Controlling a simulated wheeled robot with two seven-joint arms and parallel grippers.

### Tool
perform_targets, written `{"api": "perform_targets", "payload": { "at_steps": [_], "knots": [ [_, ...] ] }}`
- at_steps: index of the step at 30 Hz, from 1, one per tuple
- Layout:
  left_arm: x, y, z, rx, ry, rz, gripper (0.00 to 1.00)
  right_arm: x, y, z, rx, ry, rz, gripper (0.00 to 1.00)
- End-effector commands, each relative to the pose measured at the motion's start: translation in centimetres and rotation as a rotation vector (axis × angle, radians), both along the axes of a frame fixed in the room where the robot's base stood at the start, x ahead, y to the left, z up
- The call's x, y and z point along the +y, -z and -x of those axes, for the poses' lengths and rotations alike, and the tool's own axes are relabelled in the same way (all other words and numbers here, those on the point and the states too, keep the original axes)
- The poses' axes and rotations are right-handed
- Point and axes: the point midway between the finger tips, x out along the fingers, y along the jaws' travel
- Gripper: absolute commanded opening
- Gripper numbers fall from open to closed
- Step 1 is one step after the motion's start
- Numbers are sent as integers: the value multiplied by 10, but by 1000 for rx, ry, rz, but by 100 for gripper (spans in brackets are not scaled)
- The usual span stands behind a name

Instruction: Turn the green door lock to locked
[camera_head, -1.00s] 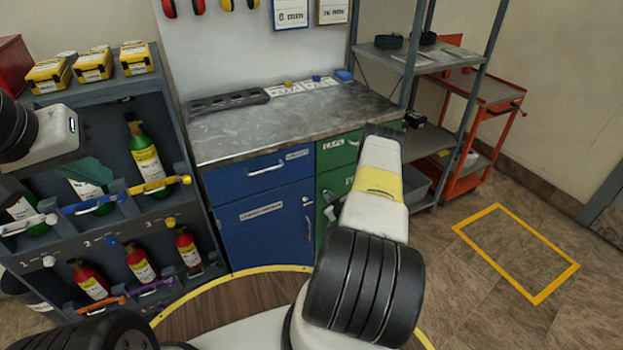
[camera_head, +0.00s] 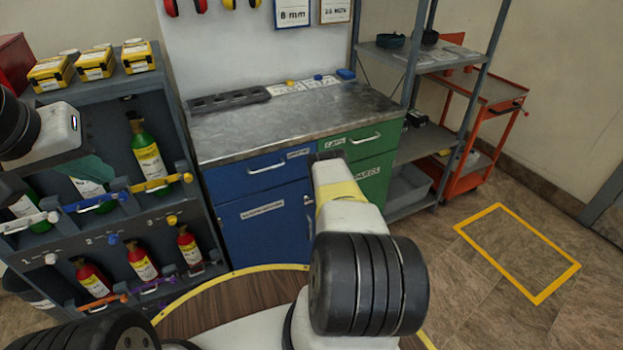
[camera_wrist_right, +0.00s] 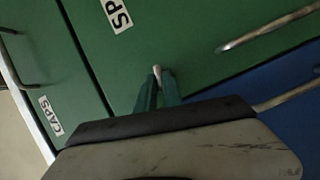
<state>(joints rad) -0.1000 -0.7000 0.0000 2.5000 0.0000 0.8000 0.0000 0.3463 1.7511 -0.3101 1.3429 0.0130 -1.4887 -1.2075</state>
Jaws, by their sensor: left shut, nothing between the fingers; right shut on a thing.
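The green cabinet door (camera_head: 372,182) with the SPARES label is below the green CAPS drawer. In the right wrist view the green door (camera_wrist_right: 190,60) fills the middle. A small pale lock lever (camera_wrist_right: 157,70) stands out from it. My right gripper (camera_wrist_right: 158,86) is shut on this lever with its green fingers. In the head view my right wrist covers the lock and fingers; how far the lever is turned is unclear. My left gripper (camera_head: 97,172) is shut and empty in front of the bottle rack.
A blue door (camera_head: 262,220) and blue drawer (camera_head: 255,172) lie left of the green door. The metal worktop (camera_head: 290,118) is above. A bottle rack (camera_head: 190,130) stands left, a grey shelf (camera_head: 440,62) and orange cart (camera_head: 500,95) right.

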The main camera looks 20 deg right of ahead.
Motion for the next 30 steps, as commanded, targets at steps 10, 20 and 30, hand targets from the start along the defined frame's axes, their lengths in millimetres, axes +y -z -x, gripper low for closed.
{"api": "perform_targets", "payload": {
  "at_steps": [10,20,30],
  "knots": [
    [0,0,0,0,0,0,0,2,3,0,-14,-2,187,0],
    [0,0,0,0,0,0,0,0,3,0,-19,-1,243,0],
    [0,0,0,0,0,0,0,1,3,0,-19,-1,244,0]
  ]
}}
